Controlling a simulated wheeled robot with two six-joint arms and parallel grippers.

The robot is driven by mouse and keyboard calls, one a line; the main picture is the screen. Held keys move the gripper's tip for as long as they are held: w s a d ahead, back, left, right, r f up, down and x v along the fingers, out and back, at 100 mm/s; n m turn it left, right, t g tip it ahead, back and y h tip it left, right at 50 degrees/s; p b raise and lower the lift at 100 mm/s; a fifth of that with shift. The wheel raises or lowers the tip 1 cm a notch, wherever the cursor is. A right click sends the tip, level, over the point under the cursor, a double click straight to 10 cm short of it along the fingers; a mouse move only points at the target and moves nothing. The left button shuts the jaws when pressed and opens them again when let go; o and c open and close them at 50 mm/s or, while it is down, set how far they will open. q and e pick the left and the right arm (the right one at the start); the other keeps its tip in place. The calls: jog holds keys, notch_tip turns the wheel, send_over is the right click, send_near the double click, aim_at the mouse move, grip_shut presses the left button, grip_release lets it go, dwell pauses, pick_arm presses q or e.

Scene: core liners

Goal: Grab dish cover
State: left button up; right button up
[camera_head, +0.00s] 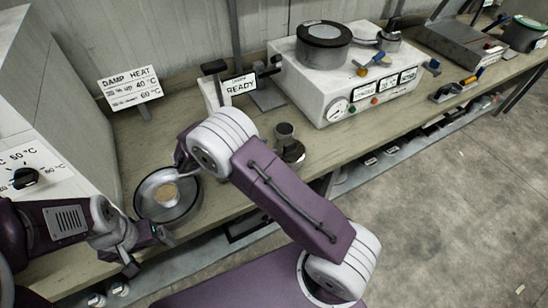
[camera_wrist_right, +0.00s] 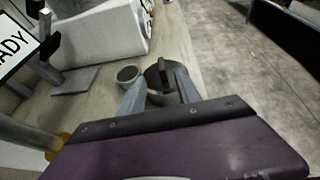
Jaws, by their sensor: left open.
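A round metal dish (camera_head: 150,211) with a pale tan centre rests on the bench at left. A low round metal piece with a dark upright part, apparently the dish cover (camera_head: 293,154), stands near the bench's front edge; it also shows in the right wrist view (camera_wrist_right: 154,80). My left gripper (camera_head: 146,250) is open and empty, just in front and left of the dish. My right gripper is hidden behind its own arm in the head view.
A small grey cup (camera_head: 285,130) stands beside the cover. A READY sign (camera_head: 239,85), a DAMP HEAT sign (camera_head: 130,88) and a white machine (camera_head: 330,88) line the back. My right arm crosses above the bench between dish and cup. Open floor lies at right.

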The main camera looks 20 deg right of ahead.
aim_at(286, 145)
jog(key=x, duration=0.4)
jog(key=shift+s+d+p, duration=0.1)
jog(key=shift+p, duration=0.25)
jog(key=x, duration=0.4)
jog(key=shift+d+f+p, duration=0.3)
jog(key=shift+p, duration=0.1)
jog(key=shift+d+f, duration=0.2)
jog(key=shift+d, duration=0.1)
pick_arm(q)
jog(key=shift+d+r, duration=0.35)
jog(key=shift+r, duration=0.45)
pick_arm(e)
grip_shut()
